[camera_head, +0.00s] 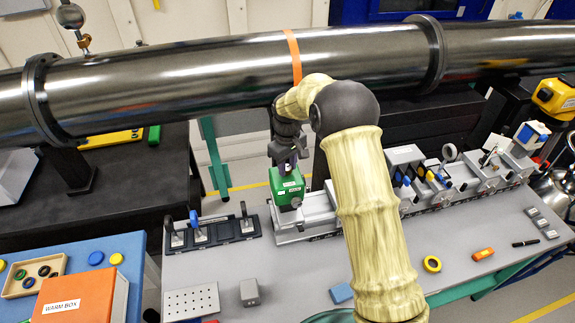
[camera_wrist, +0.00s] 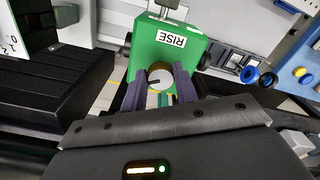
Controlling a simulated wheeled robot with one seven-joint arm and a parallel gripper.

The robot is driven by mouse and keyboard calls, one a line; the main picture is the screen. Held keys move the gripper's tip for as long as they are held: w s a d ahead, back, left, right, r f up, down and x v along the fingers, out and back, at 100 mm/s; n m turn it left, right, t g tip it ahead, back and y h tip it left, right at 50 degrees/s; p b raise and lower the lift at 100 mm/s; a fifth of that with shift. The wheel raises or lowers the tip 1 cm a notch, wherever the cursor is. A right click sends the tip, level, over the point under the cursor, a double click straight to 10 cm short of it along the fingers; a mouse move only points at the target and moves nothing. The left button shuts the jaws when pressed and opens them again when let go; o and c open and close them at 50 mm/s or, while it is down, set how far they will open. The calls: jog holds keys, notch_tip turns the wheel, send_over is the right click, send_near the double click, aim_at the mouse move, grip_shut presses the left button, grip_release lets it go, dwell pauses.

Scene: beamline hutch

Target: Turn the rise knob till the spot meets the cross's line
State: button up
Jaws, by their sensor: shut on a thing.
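The green block (camera_head: 287,190) stands at the left end of the grey rail on the bench. In the wrist view the green block (camera_wrist: 168,45) carries a RISE label, seen upside down. My gripper (camera_wrist: 160,84) is shut on the rise knob, one dark finger on each side. In the head view my gripper (camera_head: 287,163) comes down on the block from above. I cannot make out the spot or the cross's line in either view.
A large steel pipe (camera_head: 210,75) crosses behind and above my arm. Several optics stand along the rail to the right, with blue and yellow knobs. A dark rack (camera_head: 213,231) of holders is left of the block. An orange warm box (camera_head: 85,295) stands at front left.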

aim_at(287, 168)
jog(key=m+b, duration=0.1)
jog(key=m, duration=0.1)
jog(key=shift+m, duration=0.3)
jog(key=shift+m+b, duration=0.4)
jog(key=shift+m, duration=0.9)
jog(key=o, duration=1)
jog(key=shift+c, duration=0.2)
jog(key=shift+r, duration=0.15)
notch_tip(287, 168, up, 17)
jog(key=b, duration=0.3)
jog(key=shift+b, duration=0.4)
